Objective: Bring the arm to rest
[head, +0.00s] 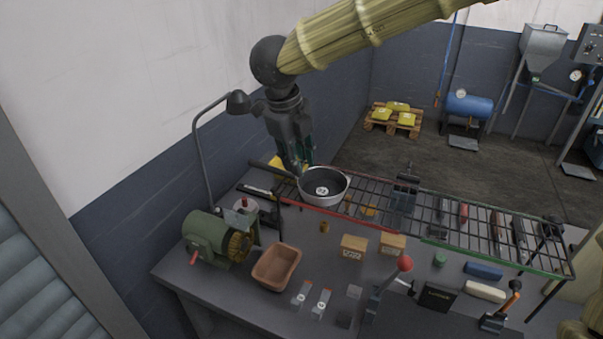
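My arm reaches in from the top right. Its gripper (298,166) points down at the back left of the bench, right beside the rim of a dark round pan (338,196). The pan sits at the left end of a wire rack, and its dark handle runs to the upper left, passing by the gripper's fingers. A small white piece with a dark mark (322,190) lies in the pan. The fingertips are small and dark here, so I cannot tell whether they are open, or whether they touch the handle.
The wire rack (455,211) holds several tools and a dark vise-like block (404,192). A green motor (207,236), a lamp (238,103), a brown tray (259,280) and small boxes (354,247) crowd the bench. Levers stand at the front right. The air above the rack's right part is clear.

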